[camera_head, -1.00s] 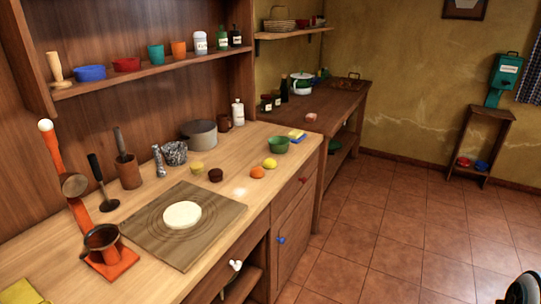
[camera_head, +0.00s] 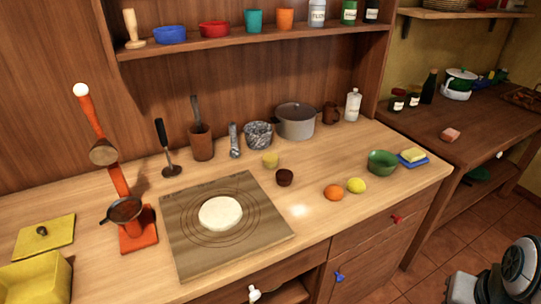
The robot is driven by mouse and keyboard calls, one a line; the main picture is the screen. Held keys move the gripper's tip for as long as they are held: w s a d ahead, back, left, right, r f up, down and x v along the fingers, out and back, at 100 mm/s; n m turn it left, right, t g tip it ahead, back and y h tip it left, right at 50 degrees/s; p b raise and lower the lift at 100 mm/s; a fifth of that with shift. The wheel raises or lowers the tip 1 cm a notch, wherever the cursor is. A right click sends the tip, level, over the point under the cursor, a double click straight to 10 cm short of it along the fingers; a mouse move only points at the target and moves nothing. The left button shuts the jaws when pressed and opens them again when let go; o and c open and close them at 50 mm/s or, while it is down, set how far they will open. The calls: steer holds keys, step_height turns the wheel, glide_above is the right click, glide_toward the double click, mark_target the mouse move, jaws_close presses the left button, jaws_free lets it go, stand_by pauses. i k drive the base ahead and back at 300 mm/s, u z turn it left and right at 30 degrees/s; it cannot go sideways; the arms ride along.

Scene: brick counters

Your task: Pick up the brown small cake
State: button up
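The brown small cake (camera_head: 284,178) is a small dark round piece on the wooden counter, right of the middle of the picture. It stands just beyond the upper right edge of the square wooden board. A similar pale yellow small cake (camera_head: 270,160) stands close behind it, to the left. Nothing hides the brown cake's front or top. Part of my arm, grey and black, shows at the bottom right, well away from the cake. My gripper's fingers are not in view.
An orange (camera_head: 334,192) and a lemon (camera_head: 356,186) lie to the right. A green bowl (camera_head: 382,163) is farther right. A grey pot (camera_head: 295,121) and a patterned bowl (camera_head: 258,135) stand behind. The board (camera_head: 190,258) bears flat dough. A shelf (camera_head: 260,42) hangs above.

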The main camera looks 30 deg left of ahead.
mark_target(284, 178)
steer(key=u, duration=0.85)
steer(key=i, duration=0.85)
steer(key=u, duration=0.65)
